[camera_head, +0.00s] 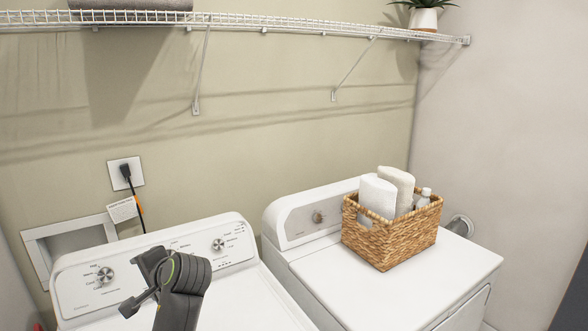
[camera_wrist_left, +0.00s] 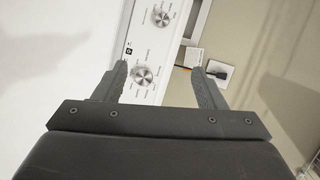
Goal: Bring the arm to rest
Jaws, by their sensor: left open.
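My left gripper (camera_head: 140,284) is dark grey and hangs in front of the left washer's control panel (camera_head: 175,262). In the left wrist view its two fingers (camera_wrist_left: 160,70) are spread apart with nothing between them. The panel's knobs and the wall outlet show beyond the fingers, apart from them. My left arm comes up from the bottom edge in the head view. My right gripper is in neither view. White towels (camera_head: 378,195) stand rolled in a wicker basket (camera_head: 385,243) on the right machine, clear of my gripper.
The right white machine (camera_head: 340,290) has a bare top in front of the basket. A wire shelf (camera_head: 270,22) runs along the wall above, with a potted plant (camera_head: 425,18) at its right end. A black plug (camera_head: 125,172) and cord hang on the wall behind the left washer.

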